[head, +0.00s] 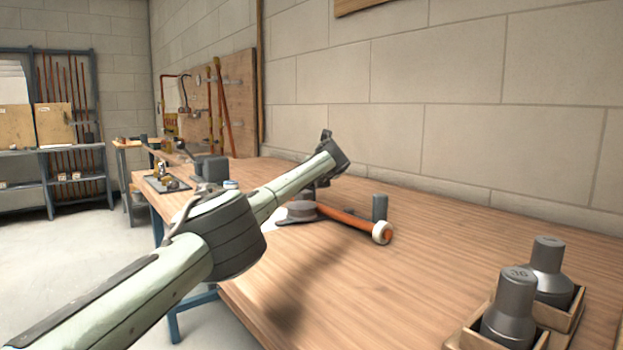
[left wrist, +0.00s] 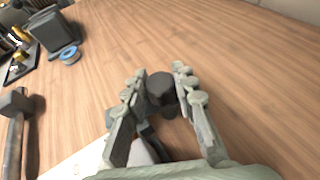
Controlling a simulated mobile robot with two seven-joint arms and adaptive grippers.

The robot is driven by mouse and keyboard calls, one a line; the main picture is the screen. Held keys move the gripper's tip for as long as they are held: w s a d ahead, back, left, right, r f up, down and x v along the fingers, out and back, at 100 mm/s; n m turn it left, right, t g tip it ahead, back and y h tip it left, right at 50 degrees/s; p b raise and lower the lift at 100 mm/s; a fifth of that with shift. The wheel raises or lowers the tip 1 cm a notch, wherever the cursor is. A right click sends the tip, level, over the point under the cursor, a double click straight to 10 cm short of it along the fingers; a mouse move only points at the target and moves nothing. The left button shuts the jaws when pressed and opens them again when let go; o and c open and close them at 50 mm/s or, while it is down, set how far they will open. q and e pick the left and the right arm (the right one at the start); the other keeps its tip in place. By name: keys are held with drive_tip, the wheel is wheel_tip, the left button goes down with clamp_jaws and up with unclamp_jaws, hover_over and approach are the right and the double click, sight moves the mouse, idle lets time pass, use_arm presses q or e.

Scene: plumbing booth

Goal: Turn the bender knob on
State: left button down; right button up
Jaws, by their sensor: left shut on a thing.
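The bender stands on the wooden workbench, with a grey base (head: 298,212) and an orange handle (head: 345,216) ending in a white tip. My left arm reaches over the bench from the left, and its gripper (head: 316,186) points down at the bender, partly hidden by the wrist. In the left wrist view a dark round knob (left wrist: 161,88) sits between the two fingers of my left gripper (left wrist: 163,82), which is shut on it. The knob's lower part and the base are largely hidden by the fingers and palm. My right gripper is in neither view.
A dark grey cylinder (head: 380,207) stands behind the handle. A wooden tray (head: 566,318) with grey fittings is at the front right. A dark block (left wrist: 52,30) and blue-rimmed roll (left wrist: 70,55) are farther left.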

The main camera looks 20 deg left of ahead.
use_arm(q)
drive_tip(key=c, duration=1.2)
unclamp_jaws()
drive_tip(key=shift+r, duration=0.1)
drive_tip(key=shift+s+d+r, duration=0.35)
drive_tip(key=shift+s, duration=0.2)
drive_tip(key=v, duration=1)
drive_tip(key=shift+s, duration=0.3)
drive_tip(key=shift+c, duration=0.4)
